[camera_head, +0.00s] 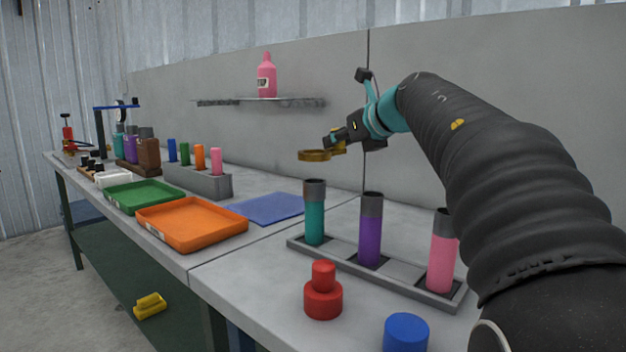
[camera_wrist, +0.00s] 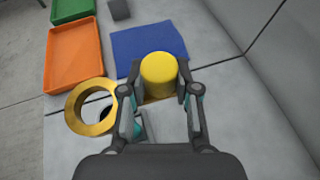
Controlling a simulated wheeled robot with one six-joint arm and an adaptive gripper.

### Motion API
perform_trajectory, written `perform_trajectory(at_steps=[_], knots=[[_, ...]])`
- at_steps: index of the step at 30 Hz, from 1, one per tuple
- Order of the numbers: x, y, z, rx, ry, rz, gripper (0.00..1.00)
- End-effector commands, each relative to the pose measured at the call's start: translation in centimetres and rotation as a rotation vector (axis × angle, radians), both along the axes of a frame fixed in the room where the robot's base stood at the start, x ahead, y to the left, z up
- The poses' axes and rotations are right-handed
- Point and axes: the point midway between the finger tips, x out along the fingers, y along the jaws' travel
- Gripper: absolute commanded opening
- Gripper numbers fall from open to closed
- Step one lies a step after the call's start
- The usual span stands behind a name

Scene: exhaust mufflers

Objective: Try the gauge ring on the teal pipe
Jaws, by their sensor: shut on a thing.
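The gauge ring (camera_head: 314,156) is a gold ring with a yellow handle. My gripper (camera_head: 337,141) is shut on the handle, a yellow cylinder (camera_wrist: 159,72) between the fingers in the wrist view. The ring (camera_wrist: 73,112) sticks out to the left there. The teal pipe (camera_head: 315,222) stands upright with a grey top end at the left of a grey rack (camera_head: 405,279). In the head view the ring is above the pipe's top, with a gap between them. In the wrist view the pipe (camera_wrist: 136,130) is partly hidden by the ring and gripper.
A purple pipe (camera_head: 369,238) and a pink pipe (camera_head: 441,255) stand in the same rack. A red stepped piece (camera_head: 323,297) and a blue cylinder (camera_head: 405,334) are in front. An orange tray (camera_head: 192,221), green tray (camera_head: 145,196) and blue mat (camera_head: 265,208) lie to the left.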

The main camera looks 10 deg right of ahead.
Motion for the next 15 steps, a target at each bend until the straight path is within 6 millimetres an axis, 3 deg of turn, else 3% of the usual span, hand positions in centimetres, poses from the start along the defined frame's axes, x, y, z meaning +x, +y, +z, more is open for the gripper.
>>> perform_trajectory(at_steps=[15], knots=[[0.0,0.0,2.3,-0.001,-0.002,-0.001,0.0]])
